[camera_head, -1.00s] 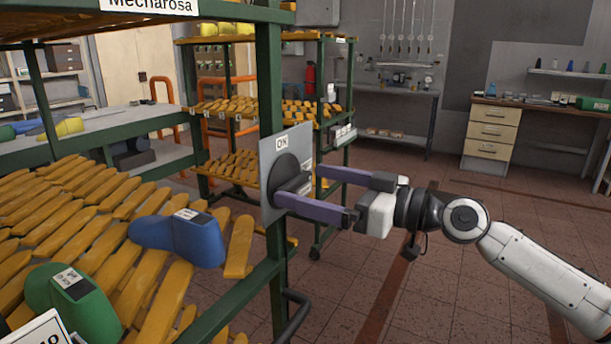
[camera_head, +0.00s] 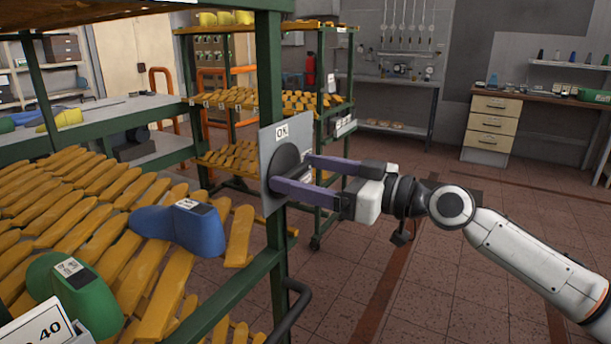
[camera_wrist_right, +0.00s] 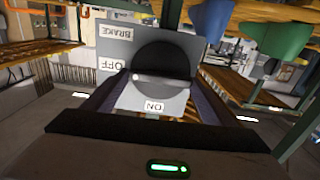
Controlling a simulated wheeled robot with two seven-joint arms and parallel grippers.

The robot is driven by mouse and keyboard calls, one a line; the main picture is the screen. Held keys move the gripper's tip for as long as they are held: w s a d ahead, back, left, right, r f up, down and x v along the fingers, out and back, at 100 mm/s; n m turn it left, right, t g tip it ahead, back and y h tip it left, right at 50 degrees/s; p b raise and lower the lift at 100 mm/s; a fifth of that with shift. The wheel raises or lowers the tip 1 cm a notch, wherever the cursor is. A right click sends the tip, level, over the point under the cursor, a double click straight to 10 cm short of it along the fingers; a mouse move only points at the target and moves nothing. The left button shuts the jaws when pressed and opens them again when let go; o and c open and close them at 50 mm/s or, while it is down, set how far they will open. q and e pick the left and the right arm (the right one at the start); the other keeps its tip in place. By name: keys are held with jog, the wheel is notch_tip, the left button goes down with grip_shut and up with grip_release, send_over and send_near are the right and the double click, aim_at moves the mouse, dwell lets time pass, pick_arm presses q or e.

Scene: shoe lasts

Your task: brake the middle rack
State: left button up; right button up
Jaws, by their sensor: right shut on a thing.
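A grey brake plate (camera_head: 270,147) is fixed to the green post of the nearest rack (camera_head: 265,70). It carries a round dark knob (camera_head: 286,160) and an ON label. In the right wrist view the plate (camera_wrist_right: 112,48) shows BRAKE, OFF and ON labels, upside down. The dark knob (camera_wrist_right: 165,57) has a raised bar with a pale dot at its left end, on the OFF label's side. My right gripper (camera_head: 293,174) reaches in from the right with its purple fingers shut on the knob's bar. The fingers partly hide the knob. My left gripper is out of view.
The nearest rack's sloped shelf holds yellow slats, a blue last (camera_head: 180,225) and a green last (camera_head: 75,295). A black bent handle (camera_head: 295,305) sticks out below the plate. Another rack (camera_head: 325,75) stands behind. The floor to the right is open.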

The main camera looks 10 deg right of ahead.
jog(key=n+b, duration=0.1)
jog(key=b, duration=0.2)
jog(key=n+b, duration=0.2)
jog(key=b, duration=0.1)
jog(key=shift+f, duration=0.4)
jog(key=shift+s+n+b, duration=0.1)
jog(key=shift+n+b, duration=0.5)
jog(key=shift+b, duration=0.05)
jog(key=shift+a+n+b, duration=0.1)
jog(key=shift+n+b, duration=0.8)
jog(key=n+b, duration=0.2)
jog(key=shift+r+n, duration=0.15)
jog(key=shift+n, duration=0.15)
jog(key=shift+n+b, duration=0.55)
jog(key=shift+n, duration=0.45)
jog(key=n+b, duration=0.1)
jog(key=n, duration=0.2)
jog(key=shift+s, duration=0.1)
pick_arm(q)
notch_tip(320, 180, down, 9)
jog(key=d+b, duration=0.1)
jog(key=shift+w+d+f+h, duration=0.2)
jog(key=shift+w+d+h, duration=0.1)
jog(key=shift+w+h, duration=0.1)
pick_arm(e)
jog(key=shift+n, duration=2.1)
pick_arm(q)
jog(key=shift+b, duration=0.3)
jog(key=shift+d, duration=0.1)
